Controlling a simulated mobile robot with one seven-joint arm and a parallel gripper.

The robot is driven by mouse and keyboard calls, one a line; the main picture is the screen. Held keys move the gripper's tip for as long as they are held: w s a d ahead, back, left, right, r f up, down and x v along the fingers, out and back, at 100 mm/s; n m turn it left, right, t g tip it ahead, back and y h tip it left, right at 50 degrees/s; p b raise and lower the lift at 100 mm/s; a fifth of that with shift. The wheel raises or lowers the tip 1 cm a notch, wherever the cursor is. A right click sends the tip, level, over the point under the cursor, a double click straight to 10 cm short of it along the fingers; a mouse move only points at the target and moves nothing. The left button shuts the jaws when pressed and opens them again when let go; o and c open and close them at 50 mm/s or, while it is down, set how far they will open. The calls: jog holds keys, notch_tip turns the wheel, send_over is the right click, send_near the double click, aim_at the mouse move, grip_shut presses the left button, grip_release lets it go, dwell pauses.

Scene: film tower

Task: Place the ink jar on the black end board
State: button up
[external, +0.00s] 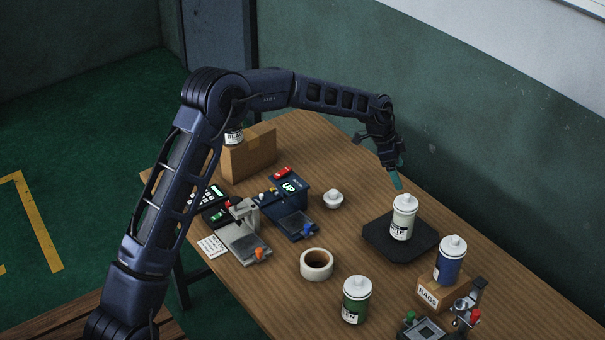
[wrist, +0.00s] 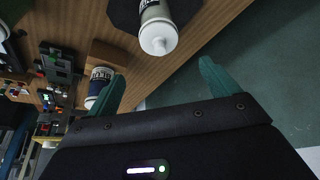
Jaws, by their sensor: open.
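A cream jar (external: 404,217) with a white lid and a dark-lettered label stands upright on the black board (external: 372,239). In the wrist view the cream jar (wrist: 157,28) is ahead of my fingers, with part of the black board (wrist: 124,14) behind it. Other lidded jars are a blue one (external: 449,262) on a small cardboard box, a green one (external: 356,301) on the table, and one labelled black (external: 234,134) by the large box, partly hidden by my arm. Which is the ink jar I cannot tell. My gripper (external: 392,166) is open, empty, above and behind the cream jar.
A tape roll (external: 317,264), a small white lidded pot (external: 333,199), a dark blue device (external: 287,207) and a grey press (external: 244,240) occupy the table. A large cardboard box (external: 248,151) stands at the back left. A green wall (external: 480,150) borders the table's right side.

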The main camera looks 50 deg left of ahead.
jog(key=s+d+r+n+y, duration=0.15)
jog(key=s+d+r, duration=0.25)
jog(key=s+r, duration=0.85)
jog(key=s+d+r+n+y, duration=0.15)
jog(key=s+d+r, duration=0.35)
jog(key=s+r, duration=0.75)
jog(key=s+f+n, duration=0.3)
jog(key=s, duration=1.6)
jog(key=s+f+n+t, duration=0.1)
jog(key=s+f+n, duration=0.2)
jog(key=s, duration=1.6)
jog(key=shift+s+d+f, duration=0.15)
jog(key=shift+d+f, duration=0.1)
jog(key=shift+d, duration=0.1)
